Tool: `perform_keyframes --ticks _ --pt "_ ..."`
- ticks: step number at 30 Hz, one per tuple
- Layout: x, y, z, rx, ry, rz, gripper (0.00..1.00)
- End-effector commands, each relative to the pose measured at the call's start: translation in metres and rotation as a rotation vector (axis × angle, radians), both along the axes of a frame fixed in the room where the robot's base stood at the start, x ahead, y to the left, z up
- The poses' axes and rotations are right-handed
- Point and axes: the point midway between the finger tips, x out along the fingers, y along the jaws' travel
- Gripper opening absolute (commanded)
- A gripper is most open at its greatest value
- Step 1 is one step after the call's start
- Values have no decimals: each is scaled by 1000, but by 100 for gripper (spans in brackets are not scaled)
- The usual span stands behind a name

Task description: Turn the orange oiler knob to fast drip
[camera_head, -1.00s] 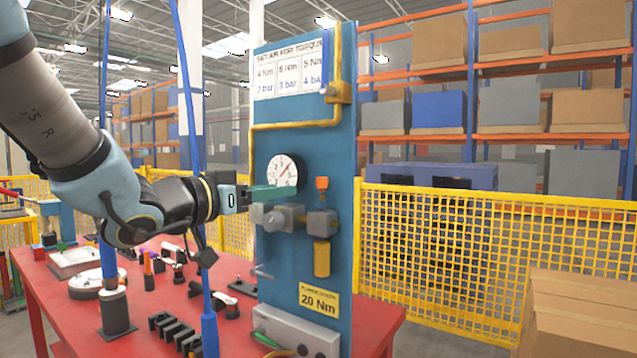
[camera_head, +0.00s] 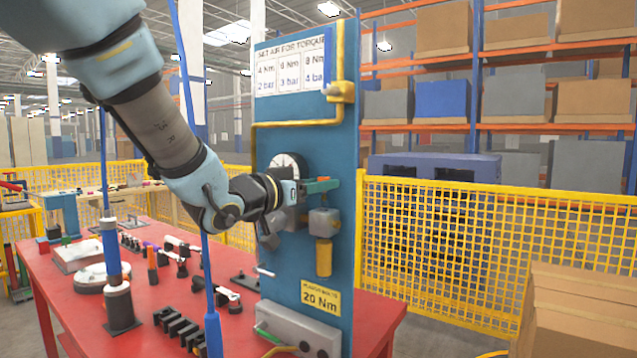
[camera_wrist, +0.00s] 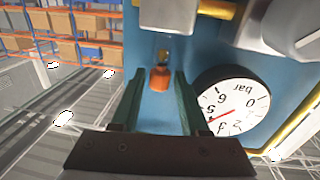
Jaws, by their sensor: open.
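The orange oiler knob (camera_wrist: 160,77) is in the wrist view, between the two green fingertips of my gripper (camera_wrist: 158,82), with a gap on each side. My gripper is open and holds nothing. In the head view my gripper (camera_head: 322,185) is in front of the blue panel, just above the grey oiler block (camera_head: 323,222) with its yellow bowl (camera_head: 324,258). There its fingers mostly hide the knob. Any drip marking on the knob is too small to read.
The white pressure gauge (camera_wrist: 232,103) is close to one finger; my wrist partly hides it in the head view. The blue panel (camera_head: 275,140) carries a yellow pipe (camera_head: 295,124). A blue hose (camera_head: 205,270) hangs before the red table (camera_head: 65,300), which holds several parts.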

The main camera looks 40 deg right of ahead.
Motion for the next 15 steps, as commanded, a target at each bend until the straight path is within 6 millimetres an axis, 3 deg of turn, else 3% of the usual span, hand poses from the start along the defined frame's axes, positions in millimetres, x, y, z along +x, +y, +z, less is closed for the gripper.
perform_keyframes --ticks 5,15 --pt "0 0 0 0 0 0 44" --pt "0 0 0 0 0 0 6"
